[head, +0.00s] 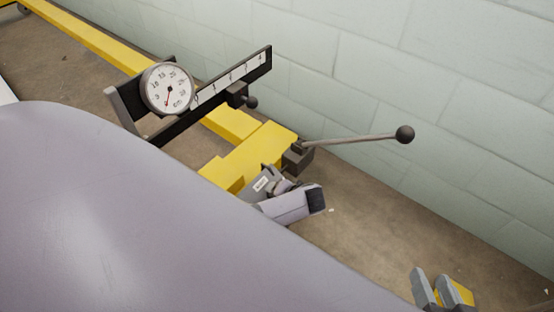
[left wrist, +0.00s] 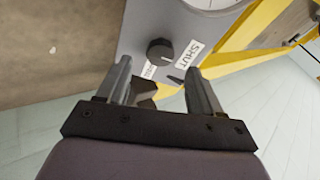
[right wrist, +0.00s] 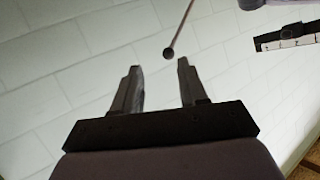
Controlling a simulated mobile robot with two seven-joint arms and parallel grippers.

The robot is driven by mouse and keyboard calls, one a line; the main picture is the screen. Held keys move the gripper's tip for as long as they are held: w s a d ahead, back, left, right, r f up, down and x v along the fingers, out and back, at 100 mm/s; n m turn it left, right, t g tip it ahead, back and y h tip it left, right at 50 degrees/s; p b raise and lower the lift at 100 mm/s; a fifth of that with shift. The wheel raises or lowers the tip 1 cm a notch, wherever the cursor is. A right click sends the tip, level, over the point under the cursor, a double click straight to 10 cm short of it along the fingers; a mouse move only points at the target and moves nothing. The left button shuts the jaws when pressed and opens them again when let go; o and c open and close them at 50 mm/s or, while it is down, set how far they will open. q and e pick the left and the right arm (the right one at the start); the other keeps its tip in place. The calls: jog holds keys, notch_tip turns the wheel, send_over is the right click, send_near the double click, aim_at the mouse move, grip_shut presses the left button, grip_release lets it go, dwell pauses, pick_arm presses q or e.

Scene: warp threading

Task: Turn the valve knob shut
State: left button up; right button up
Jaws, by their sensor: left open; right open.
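The valve knob (left wrist: 160,51) is a dark round knob on a grey panel (left wrist: 141,20) in the left wrist view. A "SHUT" label (left wrist: 188,54) is to its right, and a second label below it is partly hidden. My left gripper (left wrist: 157,68) is open and empty; the knob shows between and just beyond its fingertips, with no contact visible. In the head view the knob cannot be made out beside my left arm. My right gripper (head: 440,285) is open and empty at the bottom right of the head view, away from the panel; it also shows in the right wrist view (right wrist: 157,70).
A yellow frame (head: 250,155) carries a round dial (head: 168,89), a scale bar (head: 232,82) and a lever with a black ball end (head: 404,134). A pale block wall (head: 450,70) stands behind. Bare floor (head: 375,220) lies between my grippers.

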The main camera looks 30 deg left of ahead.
pick_arm(q)
jog(key=v, duration=0.2)
jog(key=shift+d+r+p, duration=0.15)
jog(key=shift+r+p, duration=0.05)
jog(key=shift+p, duration=0.2)
pick_arm(e)
jog(key=shift+s+d+r+h, duration=0.15)
jog(key=shift+d+r+h, duration=0.1)
jog(key=shift+d+h, duration=0.25)
pick_arm(q)
jog(key=shift+s+d, duration=0.1)
pick_arm(e)
jog(key=shift+d, duration=0.1)
